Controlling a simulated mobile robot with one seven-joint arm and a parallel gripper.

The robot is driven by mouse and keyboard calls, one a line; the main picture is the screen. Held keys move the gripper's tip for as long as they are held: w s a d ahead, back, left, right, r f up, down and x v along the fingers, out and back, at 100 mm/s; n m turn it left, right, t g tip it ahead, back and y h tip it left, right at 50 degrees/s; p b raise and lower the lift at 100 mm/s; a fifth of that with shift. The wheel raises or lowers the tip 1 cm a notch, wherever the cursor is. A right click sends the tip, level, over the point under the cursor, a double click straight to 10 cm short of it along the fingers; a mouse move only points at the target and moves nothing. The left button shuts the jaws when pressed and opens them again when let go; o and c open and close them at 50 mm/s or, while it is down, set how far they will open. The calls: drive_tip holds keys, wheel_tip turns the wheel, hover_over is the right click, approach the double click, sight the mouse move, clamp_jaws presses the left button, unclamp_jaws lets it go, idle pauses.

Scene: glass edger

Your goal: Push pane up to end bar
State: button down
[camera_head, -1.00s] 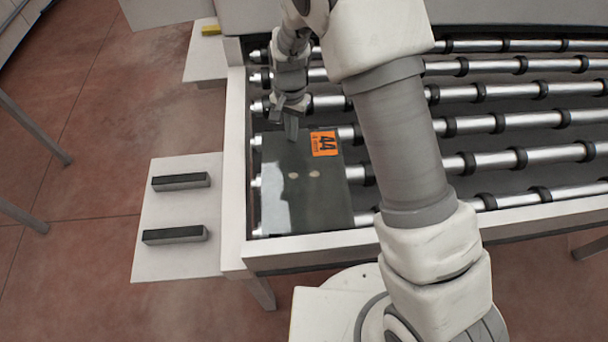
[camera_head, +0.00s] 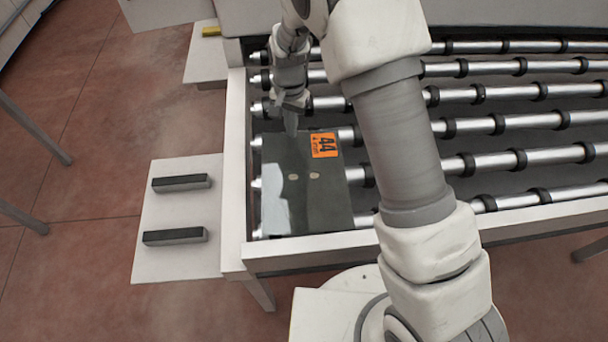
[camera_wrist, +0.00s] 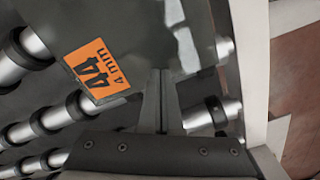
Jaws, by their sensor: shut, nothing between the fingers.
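The pane (camera_head: 300,205) is a dark, glossy rectangle with an orange "44" label (camera_head: 324,145). It lies flat on the rollers at the left end of the conveyor, and it also shows in the wrist view (camera_wrist: 150,35). Its near edge lies close to the white near rail (camera_head: 310,252); I cannot tell whether they touch. My gripper (camera_head: 291,131) points down at the pane's far edge, left of the label. Its fingers are together and empty in the wrist view (camera_wrist: 163,75). Whether the fingertips touch the pane is unclear.
A white left rail (camera_head: 235,160) runs beside the pane. A white side shelf (camera_head: 180,215) holds two dark bars (camera_head: 181,182). A yellow block (camera_head: 211,30) sits on another shelf at the back left. Bare rollers (camera_head: 510,122) extend right, partly behind my arm.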

drive_tip(key=shift+w+a, duration=0.2)
drive_tip(key=shift+w, duration=0.9)
drive_tip(key=shift+w+a, duration=0.2)
drive_tip(key=shift+w, duration=0.85)
drive_tip(key=shift+f, duration=0.1)
drive_tip(key=shift+f+b, duration=0.6)
drive_tip(key=shift+f, duration=0.1)
drive_tip(key=shift+s, duration=0.15)
drive_tip(key=shift+s+d, duration=0.15)
drive_tip(key=shift+s, duration=0.55)
drive_tip(key=shift+s+d, duration=0.15)
drive_tip(key=shift+s, duration=0.55)
drive_tip(key=shift+w+a, duration=0.2)
drive_tip(key=shift+w, duration=0.7)
drive_tip(key=shift+w+a, duration=0.15)
drive_tip(key=shift+w, duration=0.75)
drive_tip(key=shift+r, duration=0.1)
